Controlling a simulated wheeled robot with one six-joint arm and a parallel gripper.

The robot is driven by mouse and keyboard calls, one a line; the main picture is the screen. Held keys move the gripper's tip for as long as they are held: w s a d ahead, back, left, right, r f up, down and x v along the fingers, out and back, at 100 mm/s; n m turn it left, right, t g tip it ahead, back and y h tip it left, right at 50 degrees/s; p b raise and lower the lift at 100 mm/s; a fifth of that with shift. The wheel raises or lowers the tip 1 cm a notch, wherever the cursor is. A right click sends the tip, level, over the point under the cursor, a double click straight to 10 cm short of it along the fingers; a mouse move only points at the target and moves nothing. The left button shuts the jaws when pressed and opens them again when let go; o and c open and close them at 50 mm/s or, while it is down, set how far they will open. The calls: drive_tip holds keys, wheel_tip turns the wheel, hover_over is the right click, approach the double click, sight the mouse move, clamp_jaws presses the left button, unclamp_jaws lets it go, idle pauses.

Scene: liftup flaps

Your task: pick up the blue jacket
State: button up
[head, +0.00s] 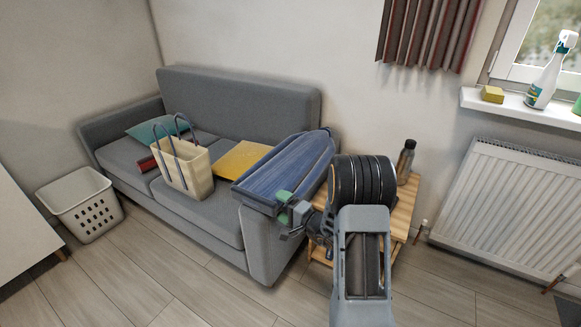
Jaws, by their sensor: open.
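The blue jacket (285,172) is a folded, dark blue, streaked bundle at the right end of the grey sofa (205,208). It rests on or against the right armrest; the exact contact is hard to tell. My gripper (287,205) has green on its fingers and is at the jacket's near right edge, overlapping it in the picture. It is open, and the gap between the fingers is hard to see. Whether the fingers touch the jacket cannot be told. My arm hides part of the area right of the jacket.
A cream tote bag (185,172), a yellow cloth (242,160) and a teal cushion (150,129) are on the sofa. A wooden side table (405,205) with a dark bottle (405,162) stands at right, near a radiator (515,205). A white basket (82,205) stands left. The front floor is clear.

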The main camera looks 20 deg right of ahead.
drive_tip(key=shift+w+a, duration=0.15)
drive_tip(key=shift+w, duration=0.1)
drive_tip(key=c, duration=1.2)
drive_tip(key=shift+r, duration=0.1)
drive_tip(key=shift+c, duration=0.8)
